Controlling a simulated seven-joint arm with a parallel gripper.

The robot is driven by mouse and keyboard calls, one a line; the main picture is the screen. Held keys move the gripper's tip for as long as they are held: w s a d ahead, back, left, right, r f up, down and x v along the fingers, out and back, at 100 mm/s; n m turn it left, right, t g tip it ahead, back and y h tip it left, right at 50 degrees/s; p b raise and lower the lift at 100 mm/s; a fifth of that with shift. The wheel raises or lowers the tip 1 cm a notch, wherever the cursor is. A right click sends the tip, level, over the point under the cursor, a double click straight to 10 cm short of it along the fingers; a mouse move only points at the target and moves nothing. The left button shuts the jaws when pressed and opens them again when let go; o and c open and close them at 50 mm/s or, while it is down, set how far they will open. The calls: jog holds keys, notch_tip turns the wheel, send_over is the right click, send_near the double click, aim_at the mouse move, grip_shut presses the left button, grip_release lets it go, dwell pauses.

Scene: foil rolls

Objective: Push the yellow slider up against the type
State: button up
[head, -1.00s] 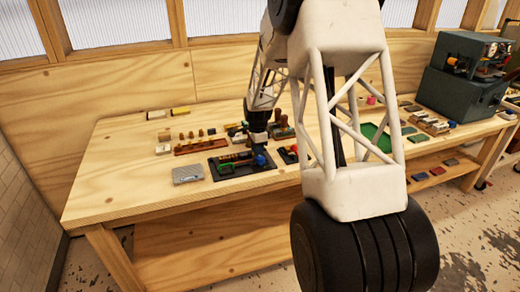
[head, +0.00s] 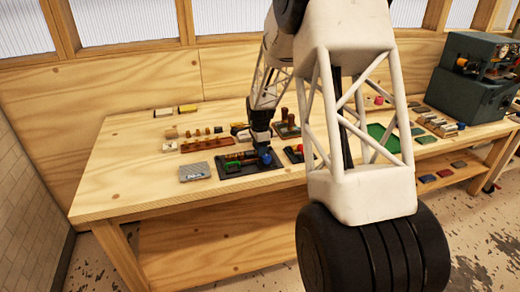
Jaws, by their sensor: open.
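A black tray (head: 228,174) lies near the front of the bench and holds small parts. A green part (head: 235,168) and a yellowish-brown row (head: 238,158) are in its left half, and a blue part (head: 266,157) is at its right. I cannot single out the yellow slider or the type at this size. My gripper (head: 264,148) points down over the right part of the tray, close to the blue part. Its fingers are dark, small and partly merged with the tray. It is open, and I see nothing held. Whether it touches anything cannot be told.
A grey block (head: 194,172) lies left of the tray. A brown wooden rack (head: 207,143) with small pegs stands behind it. A green tray (head: 383,137) and dark machine (head: 470,78) are to the right. The bench's left end (head: 120,175) is clear.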

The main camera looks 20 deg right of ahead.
jog(key=shift+r, duration=3.85)
jog(key=shift+d, duration=0.15)
jog(key=c, duration=0.5)
jog(key=shift+d+r, duration=0.1)
jog(key=shift+d, duration=0.15)
jog(key=shift+c, duration=0.9)
jog(key=d+r+y, duration=0.1)
jog(key=d, duration=0.2)
jog(key=d+r+y, duration=0.1)
jog(key=d+y, duration=0.1)
jog(key=d, duration=0.1)
jog(key=d+r+y, duration=0.1)
jog(key=d, duration=0.2)
jog(key=shift+d+r, duration=0.15)
jog(key=shift+d, duration=0.25)
grip_shut()
